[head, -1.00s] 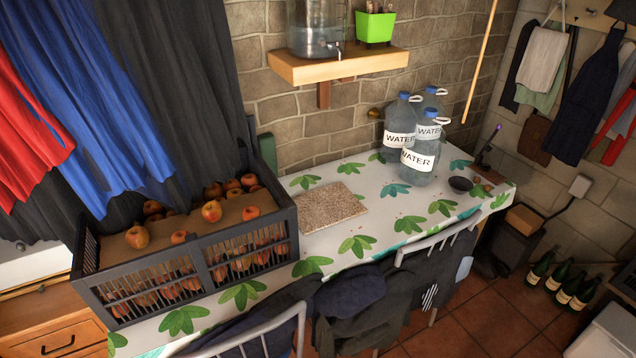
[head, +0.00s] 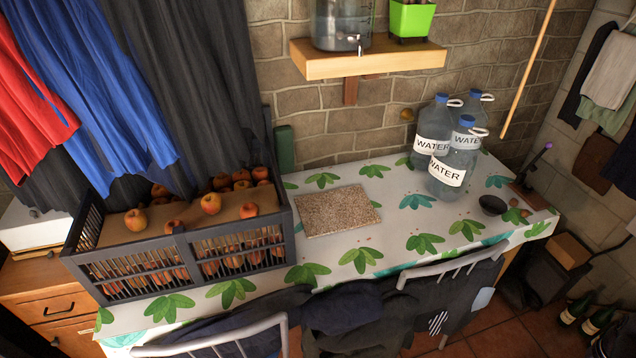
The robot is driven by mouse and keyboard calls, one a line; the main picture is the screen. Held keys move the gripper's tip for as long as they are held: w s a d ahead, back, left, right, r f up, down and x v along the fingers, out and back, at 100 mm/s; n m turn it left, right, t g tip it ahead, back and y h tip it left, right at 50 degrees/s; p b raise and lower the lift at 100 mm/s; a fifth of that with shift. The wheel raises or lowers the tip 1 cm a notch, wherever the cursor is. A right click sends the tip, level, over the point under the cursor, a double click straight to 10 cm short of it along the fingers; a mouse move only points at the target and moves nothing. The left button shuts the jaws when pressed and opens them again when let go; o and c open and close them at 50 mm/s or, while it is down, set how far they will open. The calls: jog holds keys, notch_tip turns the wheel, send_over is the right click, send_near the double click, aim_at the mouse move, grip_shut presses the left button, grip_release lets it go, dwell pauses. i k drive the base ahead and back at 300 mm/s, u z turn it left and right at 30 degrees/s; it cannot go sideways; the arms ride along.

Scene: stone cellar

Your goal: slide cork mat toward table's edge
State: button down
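The cork mat (head: 337,210) is a speckled brown rectangle lying flat on the table (head: 455,225), which has a white cloth with green leaf prints. The mat lies just right of the dark apple crate, with a narrow strip of cloth between them. Bare cloth shows on the mat's other sides, and nothing rests on it. The table's front edge is partly hidden by chairs and draped clothes. My gripper is not in the head view.
A dark crate of apples (head: 180,262) stands on the table's left part. Several water bottles (head: 452,165) and a small dark bowl (head: 493,205) stand to the right. A wooden shelf (head: 370,62) overhangs the back. Chairs with clothes (head: 350,308) line the front.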

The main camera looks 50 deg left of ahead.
aim_at(341, 209)
jog(key=u, duration=0.5)
jog(key=i, duration=0.55)
jog(key=u, duration=0.75)
jog(key=i, duration=0.65)
jog(key=u, duration=0.35)
